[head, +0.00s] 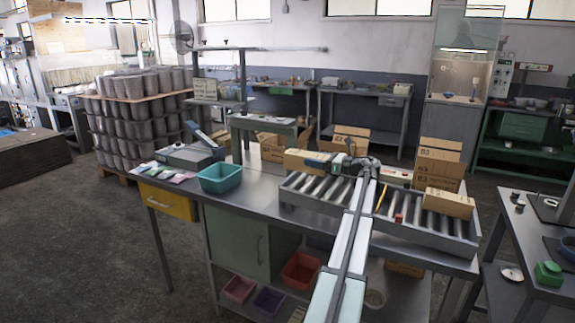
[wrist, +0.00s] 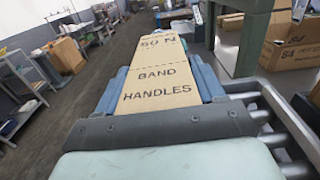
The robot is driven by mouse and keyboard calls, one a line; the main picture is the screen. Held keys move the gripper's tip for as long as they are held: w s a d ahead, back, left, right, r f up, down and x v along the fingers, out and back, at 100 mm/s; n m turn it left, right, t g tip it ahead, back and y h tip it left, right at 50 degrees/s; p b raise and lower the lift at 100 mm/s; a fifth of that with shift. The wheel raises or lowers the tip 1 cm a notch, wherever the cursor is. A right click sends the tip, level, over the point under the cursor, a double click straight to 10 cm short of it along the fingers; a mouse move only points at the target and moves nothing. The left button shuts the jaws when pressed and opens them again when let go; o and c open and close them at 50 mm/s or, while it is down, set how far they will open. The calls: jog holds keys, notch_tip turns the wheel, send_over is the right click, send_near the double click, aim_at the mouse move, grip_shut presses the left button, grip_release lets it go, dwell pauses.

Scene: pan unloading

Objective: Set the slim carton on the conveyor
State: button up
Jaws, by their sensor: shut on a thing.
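The slim carton (head: 302,160) is brown cardboard. In the wrist view the carton (wrist: 158,88) reads "BAND HANDLES" and points away from me between my two blue fingers. My gripper (head: 325,159) is shut on it. The roller conveyor (head: 330,204) stands on the metal bench. In the head view the carton shows at the conveyor's far left end. In the wrist view the conveyor's rail and rollers (wrist: 275,112) lie to the right of and below the carton. I cannot tell whether the carton touches the conveyor.
Another carton (head: 447,203) lies on the conveyor's right part. A yellow stick (head: 381,198) and a small red item (head: 398,218) are also there. A teal bin (head: 220,177) stands left on the bench. Stacked boxes (head: 438,163) stand behind the conveyor. Bare rollers show at its left front.

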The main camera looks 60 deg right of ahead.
jog(key=s+d, duration=0.2)
jog(key=s, duration=0.3)
jog(key=shift+s+f, duration=0.15)
jog(key=shift+f, duration=3.25)
jog(key=shift+f, duration=0.8)
jog(key=o, duration=1.3)
jog(key=shift+f, duration=0.1)
